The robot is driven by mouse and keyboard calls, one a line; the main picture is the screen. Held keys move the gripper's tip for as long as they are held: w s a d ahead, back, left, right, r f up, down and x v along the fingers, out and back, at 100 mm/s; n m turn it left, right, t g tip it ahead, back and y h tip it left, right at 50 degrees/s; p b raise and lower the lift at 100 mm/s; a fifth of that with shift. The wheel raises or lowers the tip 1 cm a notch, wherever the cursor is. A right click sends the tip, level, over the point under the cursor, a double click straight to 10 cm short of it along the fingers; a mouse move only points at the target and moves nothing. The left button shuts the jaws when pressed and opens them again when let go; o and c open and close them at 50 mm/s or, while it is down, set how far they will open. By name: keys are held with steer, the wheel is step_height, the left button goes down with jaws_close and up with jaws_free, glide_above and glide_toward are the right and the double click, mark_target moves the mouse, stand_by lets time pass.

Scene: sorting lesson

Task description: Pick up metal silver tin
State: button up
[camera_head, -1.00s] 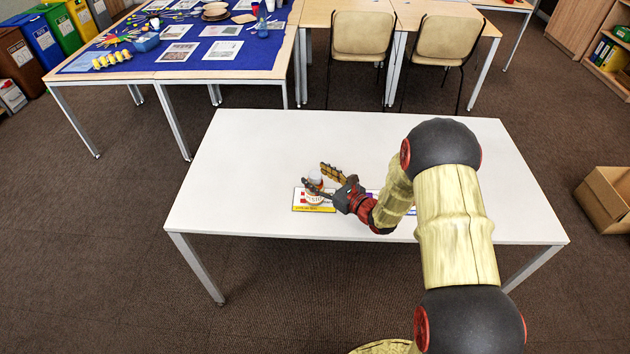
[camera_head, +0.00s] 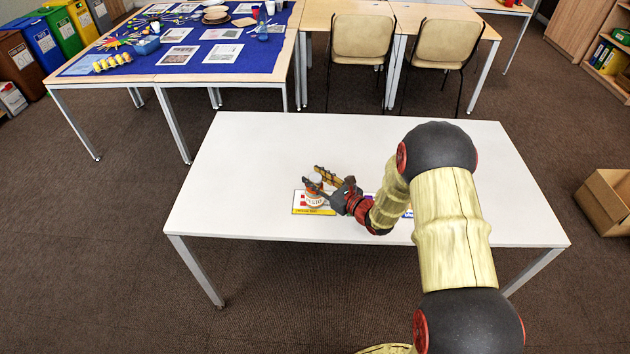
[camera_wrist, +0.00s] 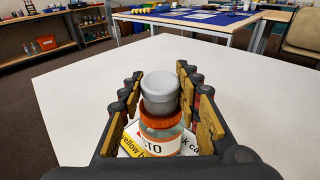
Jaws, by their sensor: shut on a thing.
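The silver tin (camera_wrist: 160,90) is a small grey cylinder with a thicker rim. In the wrist view it stands upright directly over a clear jar (camera_wrist: 163,143) with an orange lid and a white label. I cannot tell whether it touches the lid. In the head view the tin (camera_head: 315,178) is small and partly hidden by a finger. My gripper (camera_head: 320,179) comes in from the right, with one finger on each side of the tin. In the wrist view my gripper (camera_wrist: 159,82) has its fingertips close against the tin's sides, shut on it.
The jar stands on a printed card (camera_head: 300,209) with a yellow strip. The white table (camera_head: 250,155) is clear to the left and behind. Farther back are a blue-covered table (camera_head: 240,62) and two chairs (camera_head: 360,38). A cardboard box (camera_head: 605,198) lies on the floor at right.

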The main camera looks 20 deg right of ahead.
steer(key=shift+c, duration=1.1)
steer(key=shift+r, duration=0.1)
